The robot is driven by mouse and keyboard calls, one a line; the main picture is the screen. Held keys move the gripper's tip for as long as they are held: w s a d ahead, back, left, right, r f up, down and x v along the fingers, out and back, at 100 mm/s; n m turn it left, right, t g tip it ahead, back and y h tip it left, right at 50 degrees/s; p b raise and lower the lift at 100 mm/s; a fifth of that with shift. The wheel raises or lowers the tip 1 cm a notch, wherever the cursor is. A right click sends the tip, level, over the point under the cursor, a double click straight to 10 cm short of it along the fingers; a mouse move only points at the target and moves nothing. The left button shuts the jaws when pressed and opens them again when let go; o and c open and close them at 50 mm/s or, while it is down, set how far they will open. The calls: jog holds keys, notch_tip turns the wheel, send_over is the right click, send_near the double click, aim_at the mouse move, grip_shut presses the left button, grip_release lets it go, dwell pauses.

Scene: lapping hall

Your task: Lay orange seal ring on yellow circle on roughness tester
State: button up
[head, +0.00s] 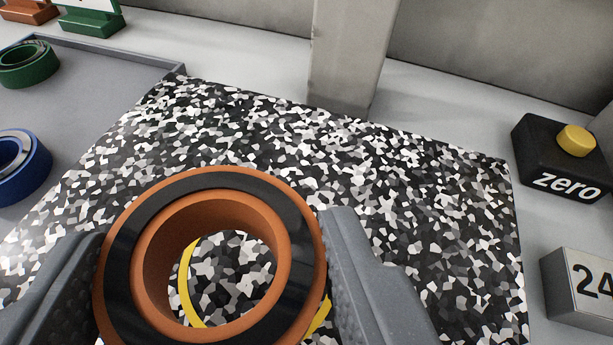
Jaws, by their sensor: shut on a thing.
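The orange seal ring (298,250), with a black band on its top face, is between the two grey fingers of my gripper (212,265). My gripper is shut on it, one finger at its left side and one at its right. Through the ring's hole I see part of the yellow circle (186,283) on the speckled black, white and grey top of the roughness tester (400,190). Another bit of the yellow circle shows at the ring's lower right. The ring hides most of the circle. I cannot tell whether the ring touches the surface.
A grey tray (110,62) at the left holds a green ring (28,68) and a blue ring (20,170). A grey post (345,55) stands behind the speckled top. At the right are a black "zero" box (535,150) with a yellow button and a grey block (570,300) marked "24".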

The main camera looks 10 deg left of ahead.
aim_at(262, 300)
jog(key=shift+w, duration=0.65)
jog(key=shift+w+d+f, duration=0.1)
jog(key=shift+w+f, duration=0.05)
jog(key=shift+w, duration=0.25)
jog(key=shift+f+b, duration=0.6)
jog(key=shift+f, duration=1)
jog(key=shift+f, duration=0.1)
jog(key=o, duration=1.1)
